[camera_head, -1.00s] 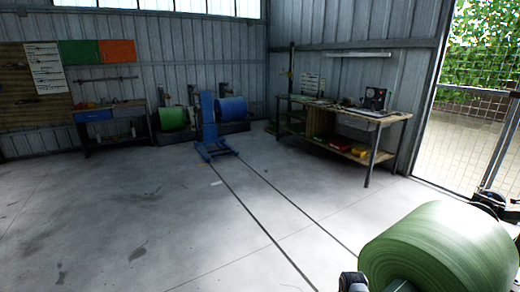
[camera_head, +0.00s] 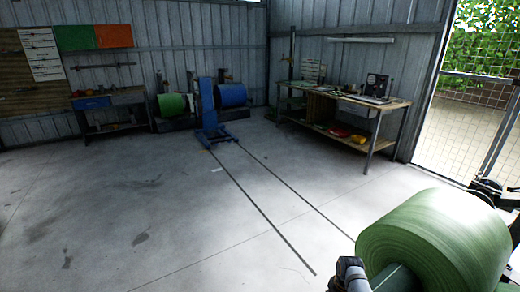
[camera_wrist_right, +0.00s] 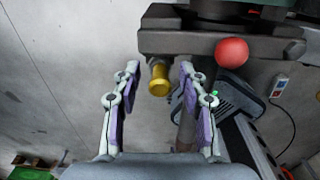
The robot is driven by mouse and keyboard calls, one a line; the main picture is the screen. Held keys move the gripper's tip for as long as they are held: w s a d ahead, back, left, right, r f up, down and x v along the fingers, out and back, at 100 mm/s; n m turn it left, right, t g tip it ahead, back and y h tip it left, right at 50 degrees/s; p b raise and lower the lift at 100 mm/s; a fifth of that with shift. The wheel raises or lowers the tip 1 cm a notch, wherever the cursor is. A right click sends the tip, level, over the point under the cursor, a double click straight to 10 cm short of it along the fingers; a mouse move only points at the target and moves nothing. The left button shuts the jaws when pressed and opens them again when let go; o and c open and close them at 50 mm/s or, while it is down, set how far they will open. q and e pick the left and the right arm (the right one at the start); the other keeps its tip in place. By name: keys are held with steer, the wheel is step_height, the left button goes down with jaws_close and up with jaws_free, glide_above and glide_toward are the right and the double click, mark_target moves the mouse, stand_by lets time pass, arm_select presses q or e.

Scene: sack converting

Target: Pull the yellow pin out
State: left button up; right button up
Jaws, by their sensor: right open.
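The yellow pin (camera_wrist_right: 159,82) sticks out below a dark metal block (camera_wrist_right: 205,42) in the right wrist view. My right gripper (camera_wrist_right: 159,70) is open, with one finger on each side of the pin. Gaps show between the fingers and the pin, so neither finger appears to touch it. The pin is not visible in the head view. A dark part of my right arm shows at the bottom of that view, beside the big green roll (camera_head: 435,240). My left gripper is in neither view.
A red ball knob (camera_wrist_right: 232,53) sits just right of the pin, close to the right finger. A workbench (camera_head: 345,105) stands by the far wall. A blue lift (camera_head: 208,110) stands near more rolls at the back. The middle floor is clear.

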jaws_close()
steer(key=shift+r, duration=0.15)
steer(key=shift+s+d+r+p, duration=0.1)
steer(key=shift+r+p, duration=2.75)
steer(key=shift+p, duration=0.45)
steer(key=shift+r+p, duration=0.55)
steer(key=shift+p, duration=0.2)
